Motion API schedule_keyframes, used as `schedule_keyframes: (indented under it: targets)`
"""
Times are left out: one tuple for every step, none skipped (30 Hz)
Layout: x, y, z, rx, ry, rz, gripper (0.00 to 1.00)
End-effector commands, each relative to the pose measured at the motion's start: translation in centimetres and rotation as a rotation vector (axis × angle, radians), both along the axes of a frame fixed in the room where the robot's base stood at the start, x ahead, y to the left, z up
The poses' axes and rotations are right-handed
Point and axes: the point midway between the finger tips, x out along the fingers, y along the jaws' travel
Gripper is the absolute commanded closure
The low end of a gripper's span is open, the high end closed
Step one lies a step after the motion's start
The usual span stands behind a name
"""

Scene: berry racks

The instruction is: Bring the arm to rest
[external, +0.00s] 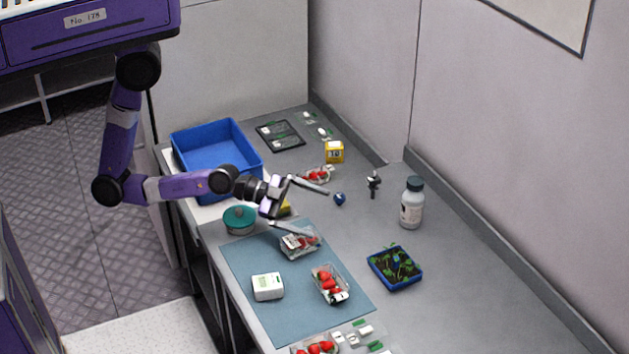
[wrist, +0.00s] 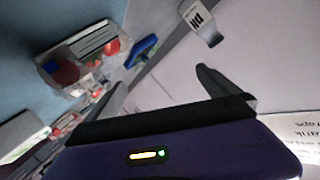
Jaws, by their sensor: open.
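My purple arm reaches from the left over the grey bench in the external view. My gripper (external: 319,212) is open, with two grey fingers spread apart and nothing seen between them. It is over the bench near the far edge of the blue-grey mat (external: 244,264). The nearer finger shows just above a clear punnet of strawberries (external: 300,243); I cannot tell the gap. In the wrist view a punnet with red berries (wrist: 85,55) is at upper left, and one dark finger (wrist: 213,80) shows near the middle.
A teal-lidded pot (external: 240,219) and a blue crate (external: 186,136) stand close to the arm. A small dark-blue object (external: 340,199) is near the far fingertip. A white bottle (external: 411,208), seedling tray (external: 394,268), white box (external: 267,287) and another punnet (external: 330,284) stand around.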

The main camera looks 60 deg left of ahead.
Motion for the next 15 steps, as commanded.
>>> schedule_keyframes:
  targets:
    - [-0.5, 2.4, -0.4, -0.019, 0.015, 0.064, 0.0]
    - [-0.7, 3.7, -0.6, -0.032, 0.021, 0.099, 0.0]
    - [-0.9, 5.4, -0.7, -0.052, 0.03, 0.145, 0.0]
    - [-1.2, 6.6, -0.9, -0.068, 0.04, 0.178, 0.0]
    - [-1.6, 7.9, -1.1, -0.085, 0.049, 0.211, 0.0]
    - [-2.1, 9.6, -1.4, -0.109, 0.065, 0.257, 0.0]
    - [-2.5, 10.8, -1.6, -0.129, 0.077, 0.29, 0.0]
    - [-2.9, 12.1, -1.8, -0.149, 0.088, 0.323, 0.0]
    - [-3.6, 13.6, -2.1, -0.175, 0.105, 0.363, 0.0]
    - [-4.0, 14.7, -2.3, -0.194, 0.115, 0.392, 0.0]
    - [-4.5, 15.7, -2.4, -0.213, 0.126, 0.42, 0.0]
    - [-5.1, 17.0, -2.6, -0.236, 0.139, 0.455, 0.0]
    - [-5.6, 18.0, -2.7, -0.253, 0.148, 0.481, 0.0]
    - [-6.2, 18.9, -2.8, -0.269, 0.156, 0.506, 0.0]
    - [-6.9, 20.2, -3.0, -0.289, 0.167, 0.539, 0.0]
